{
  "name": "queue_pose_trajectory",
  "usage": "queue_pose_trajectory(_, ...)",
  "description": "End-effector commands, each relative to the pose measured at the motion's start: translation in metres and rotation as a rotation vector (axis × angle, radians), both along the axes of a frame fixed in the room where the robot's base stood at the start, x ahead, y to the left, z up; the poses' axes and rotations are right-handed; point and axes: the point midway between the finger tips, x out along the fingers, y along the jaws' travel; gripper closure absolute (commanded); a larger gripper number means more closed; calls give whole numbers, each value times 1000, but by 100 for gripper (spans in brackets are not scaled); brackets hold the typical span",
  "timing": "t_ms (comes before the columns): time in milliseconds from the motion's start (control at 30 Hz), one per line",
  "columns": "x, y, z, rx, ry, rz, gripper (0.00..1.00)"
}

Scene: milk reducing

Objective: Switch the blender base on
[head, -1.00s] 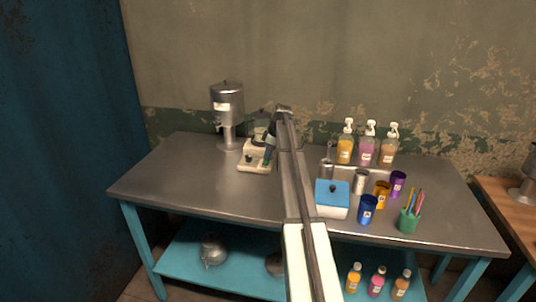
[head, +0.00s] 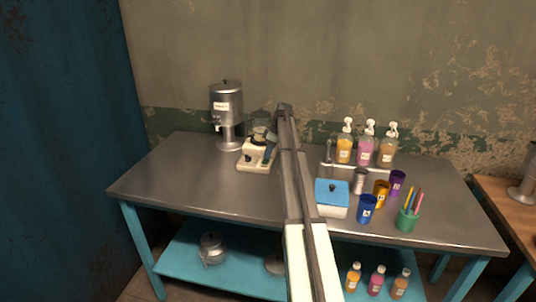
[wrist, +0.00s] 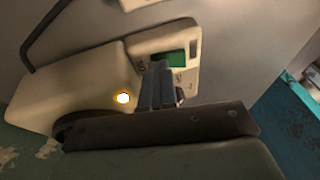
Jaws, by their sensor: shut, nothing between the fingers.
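The cream blender base (head: 250,163) stands on the metal table, left of my arm in the head view. In the head view my gripper is hard to make out.
A metal dispenser (head: 227,115) stands behind the base to the left. Right of my arm are a blue-lidded box (head: 332,192), several cups, pump bottles (head: 366,147) and a green pencil holder (head: 407,220). The table's left front is clear (head: 180,185).

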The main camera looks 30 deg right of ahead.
Motion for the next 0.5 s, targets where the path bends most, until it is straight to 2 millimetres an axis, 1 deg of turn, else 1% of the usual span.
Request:
queue_pose_trajectory(33, -5, 2, -6, -1, 10, -2, 100)
queue_pose_trajectory(333, -15, 13, -6, 5, 19, 1, 100)
queue_pose_trajectory(433, -14, 13, -3, 7, 17, 1, 100)
queue_pose_trajectory(500, -12, 12, 2, 6, 15, 1, 100)
